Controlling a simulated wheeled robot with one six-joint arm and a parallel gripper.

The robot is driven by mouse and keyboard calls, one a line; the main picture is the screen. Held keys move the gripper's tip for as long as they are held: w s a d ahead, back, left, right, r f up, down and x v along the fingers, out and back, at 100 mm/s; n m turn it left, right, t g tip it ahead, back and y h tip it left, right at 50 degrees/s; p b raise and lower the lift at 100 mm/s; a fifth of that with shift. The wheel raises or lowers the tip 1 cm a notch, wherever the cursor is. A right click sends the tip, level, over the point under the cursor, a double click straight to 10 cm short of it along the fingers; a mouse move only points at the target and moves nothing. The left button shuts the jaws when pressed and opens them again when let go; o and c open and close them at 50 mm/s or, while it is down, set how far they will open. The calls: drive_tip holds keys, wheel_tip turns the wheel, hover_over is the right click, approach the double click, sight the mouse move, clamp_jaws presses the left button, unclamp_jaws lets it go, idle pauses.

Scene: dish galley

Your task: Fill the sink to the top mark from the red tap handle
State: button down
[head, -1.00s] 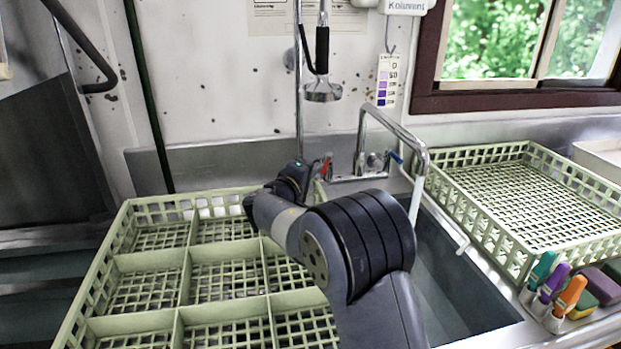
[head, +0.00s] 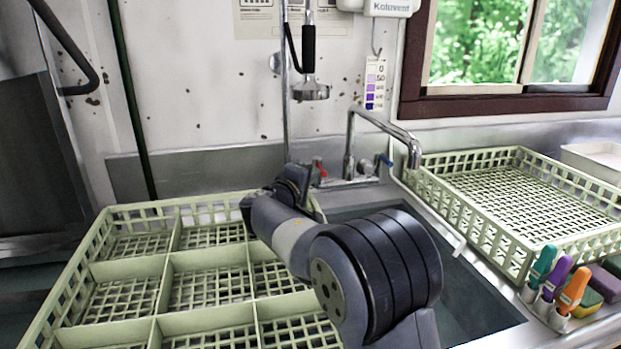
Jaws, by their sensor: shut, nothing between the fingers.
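The red tap handle (head: 320,168) is at the left of the tap base on the back wall, with a blue handle (head: 385,160) at the right. The chrome spout (head: 385,124) arches over the sink (head: 470,290); no stream shows below its tip. My arm covers much of the sink, and I cannot make out the top mark or the water level. My gripper (head: 304,183) is shut and empty, just left of and below the red handle. Its fingertips are small and partly hidden, so I cannot tell if they touch the handle.
A green divided rack (head: 165,262) fills the left counter. Another green rack (head: 525,200) stands right of the sink. A spray head (head: 311,90) hangs above the tap.

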drive_tip(key=v, duration=1)
drive_tip(key=shift+s+a+b, duration=0.2)
drive_tip(key=shift+s+b, duration=0.15)
drive_tip(key=shift+b, duration=0.1)
drive_tip(key=shift+w, duration=0.1)
drive_tip(key=p+x, duration=0.1)
drive_tip(key=x, duration=0.9)
drive_tip(key=shift+w+d, duration=0.15)
drive_tip(key=shift+w, duration=0.15)
drive_tip(key=shift+s, duration=0.1)
